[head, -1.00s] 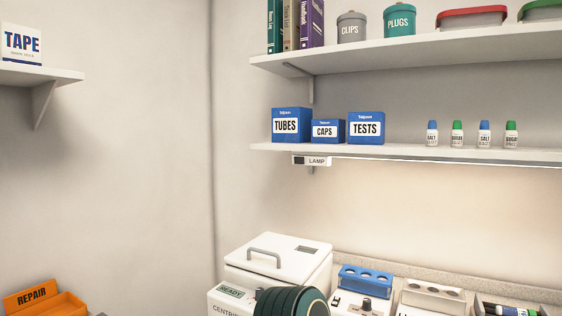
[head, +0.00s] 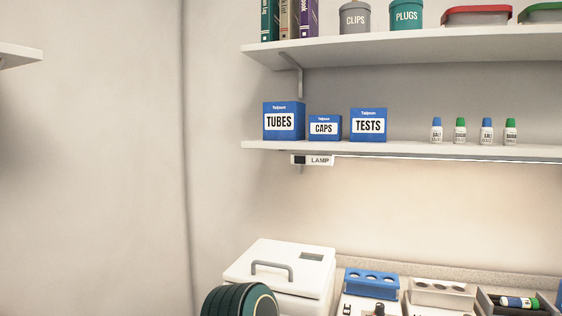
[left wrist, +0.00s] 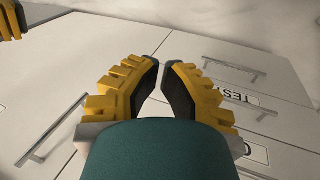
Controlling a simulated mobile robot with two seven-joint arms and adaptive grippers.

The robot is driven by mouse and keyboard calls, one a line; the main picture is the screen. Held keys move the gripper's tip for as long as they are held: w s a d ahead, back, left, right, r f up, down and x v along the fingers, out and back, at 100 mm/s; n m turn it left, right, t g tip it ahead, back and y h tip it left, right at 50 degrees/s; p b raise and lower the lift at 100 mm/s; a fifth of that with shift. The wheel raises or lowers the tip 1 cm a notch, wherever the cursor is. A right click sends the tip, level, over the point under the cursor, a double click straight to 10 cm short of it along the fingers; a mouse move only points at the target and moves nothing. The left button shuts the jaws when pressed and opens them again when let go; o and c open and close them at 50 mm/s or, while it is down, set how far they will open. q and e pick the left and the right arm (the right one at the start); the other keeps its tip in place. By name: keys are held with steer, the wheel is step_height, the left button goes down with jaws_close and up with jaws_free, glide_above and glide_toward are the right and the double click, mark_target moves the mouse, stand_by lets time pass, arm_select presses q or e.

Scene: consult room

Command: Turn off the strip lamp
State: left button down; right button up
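The strip lamp (head: 440,159) runs under the lower shelf in the head view, and it is lit, with a warm glow on the wall below it. At its left end is a small housing labelled LAMP (head: 319,160) with a dark switch (head: 300,160). My left gripper (left wrist: 160,64) shows in the left wrist view. Its yellow, dark-padded fingers lean together, the tips almost meeting with nothing between them. It is outside the head view, so it is apart from the lamp there. A yellow piece, perhaps my right gripper, is cut off at that view's top left.
The lower shelf (head: 400,150) holds blue boxes and several small bottles. A white centrifuge (head: 280,268), a blue rack (head: 371,283) and trays stand on the counter below. Wall space between lamp and counter is clear. White drawers (left wrist: 60,75) fill the left wrist view.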

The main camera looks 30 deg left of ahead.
arm_select(q)
steer(key=shift+a, duration=0.35)
arm_select(e)
steer(key=shift+a, duration=0.3)
arm_select(q)
steer(key=shift+d, duration=0.1)
